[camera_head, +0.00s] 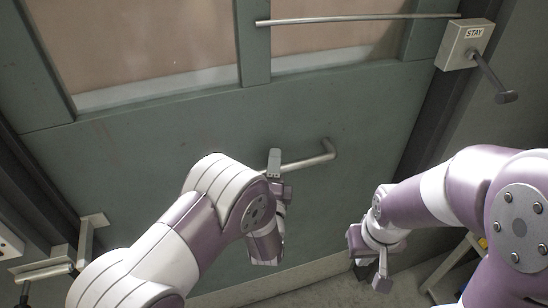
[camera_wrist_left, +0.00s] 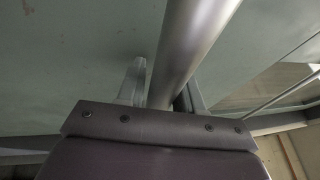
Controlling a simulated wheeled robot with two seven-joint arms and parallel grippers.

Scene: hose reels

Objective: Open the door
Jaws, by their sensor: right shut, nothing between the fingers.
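The grey-green door (camera_head: 130,150) fills most of the head view and looks closed. Its metal bar handle (camera_head: 318,159) runs sideways across the lower middle and bends into the door at its right end. My left gripper (camera_head: 277,172) is at the left part of this handle. In the left wrist view the handle (camera_wrist_left: 194,42) passes between the fingers (camera_wrist_left: 165,92), with one finger close on each side, and the gripper looks shut on it. My arm hides the handle's left end. My right gripper (camera_head: 372,262) is shut and empty, right of the handle and apart from the door.
A thin rod (camera_head: 360,18) runs across the door's upper panels to a box marked STAY (camera_head: 466,44), which has a lever (camera_head: 492,75). A metal bracket (camera_head: 88,232) is at the lower left. A frame-like object (camera_head: 447,263) stands at the lower right, partly behind my right arm.

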